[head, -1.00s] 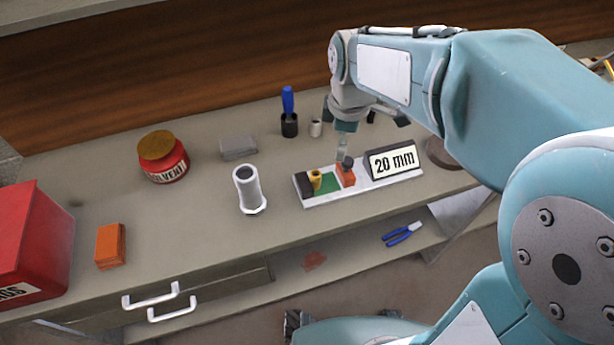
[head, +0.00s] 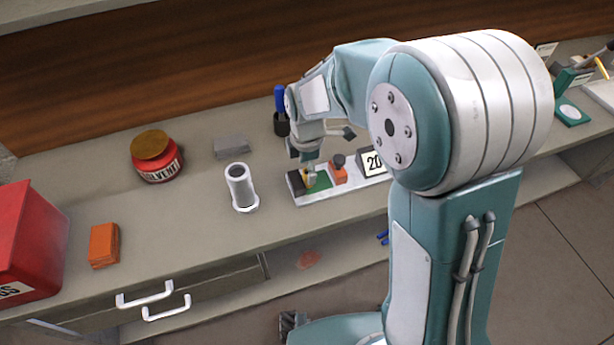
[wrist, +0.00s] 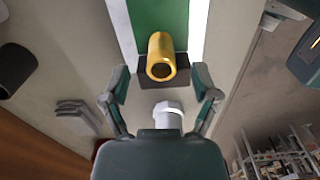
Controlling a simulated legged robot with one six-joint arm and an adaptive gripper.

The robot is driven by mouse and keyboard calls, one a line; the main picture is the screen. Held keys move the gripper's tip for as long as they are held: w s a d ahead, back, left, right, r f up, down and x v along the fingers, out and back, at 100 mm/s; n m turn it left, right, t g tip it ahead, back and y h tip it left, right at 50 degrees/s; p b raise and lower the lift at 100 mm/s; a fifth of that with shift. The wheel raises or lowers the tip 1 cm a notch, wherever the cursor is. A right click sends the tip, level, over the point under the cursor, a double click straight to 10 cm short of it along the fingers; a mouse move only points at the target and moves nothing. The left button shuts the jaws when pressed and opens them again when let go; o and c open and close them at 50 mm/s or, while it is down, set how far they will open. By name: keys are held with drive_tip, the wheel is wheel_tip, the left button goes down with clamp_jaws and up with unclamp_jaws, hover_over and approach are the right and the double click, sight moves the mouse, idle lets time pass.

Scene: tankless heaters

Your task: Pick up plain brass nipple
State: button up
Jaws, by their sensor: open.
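The plain brass nipple (wrist: 161,57) is a short gold tube. In the wrist view its open end faces the camera and it sits between my gripper's fingers, with space on both sides. In the head view the nipple (head: 309,181) stands on the green part of a white-edged rack (head: 316,199), partly hidden by my gripper. My gripper (wrist: 160,80) is open and not closed on anything. In the head view my gripper (head: 310,166) is just above the nipple.
A black block (wrist: 176,76) is beside the nipple. An orange block (head: 338,174) and a size sign (head: 373,163) stand to the right on the rack. A solvent jar (head: 157,157) and grey block (head: 231,147) are farther left.

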wheel_tip(320, 180, down, 3)
drive_tip(key=shift+r, duration=0.2)
clamp_jaws()
